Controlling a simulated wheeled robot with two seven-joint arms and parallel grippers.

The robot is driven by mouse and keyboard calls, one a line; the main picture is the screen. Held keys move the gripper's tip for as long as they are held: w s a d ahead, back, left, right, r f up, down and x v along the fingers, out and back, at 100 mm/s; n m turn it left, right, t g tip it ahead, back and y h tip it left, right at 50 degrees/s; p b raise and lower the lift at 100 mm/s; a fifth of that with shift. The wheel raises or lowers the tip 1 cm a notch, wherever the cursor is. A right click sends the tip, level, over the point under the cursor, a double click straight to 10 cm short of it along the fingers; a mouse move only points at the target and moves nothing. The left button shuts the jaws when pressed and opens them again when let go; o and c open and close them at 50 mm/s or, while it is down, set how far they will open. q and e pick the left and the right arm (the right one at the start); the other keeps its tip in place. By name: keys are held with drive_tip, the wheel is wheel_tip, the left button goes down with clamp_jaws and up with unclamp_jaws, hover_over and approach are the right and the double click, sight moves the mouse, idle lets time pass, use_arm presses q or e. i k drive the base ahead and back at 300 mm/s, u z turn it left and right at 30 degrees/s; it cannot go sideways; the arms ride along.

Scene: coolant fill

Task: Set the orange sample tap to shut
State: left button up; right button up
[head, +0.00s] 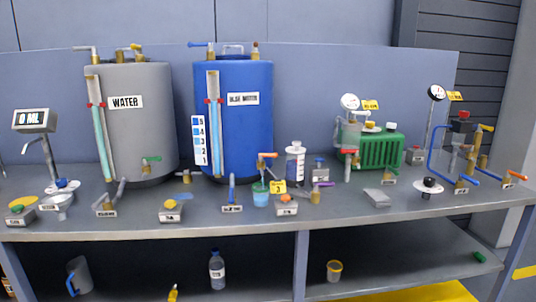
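Several small taps with orange or red-orange handles stand on the bench, and their labels are too small to read. One orange handle (268,155) lies roughly level on a brass tap in front of the blue drum, above a small blue-green cup (261,196). Another orange handle (518,175) sits at the far right end of the bench. A red-orange handle (347,153) tops a pale post left of the green unit. I cannot tell which is the sample tap, or whether any is open. Neither of my grippers is in view.
A grey WATER drum (152,125) and a blue drum (246,110) stand at the back of the bench (330,213). A green ribbed unit (372,147) is right of centre. Small fittings crowd the front edge. The lower shelf holds a bottle (217,270) and a jug (79,275).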

sight(260, 156)
drive_tip(key=z, duration=1.85)
drive_tip(key=i, duration=2.15)
drive_tip(key=u, duration=2.45)
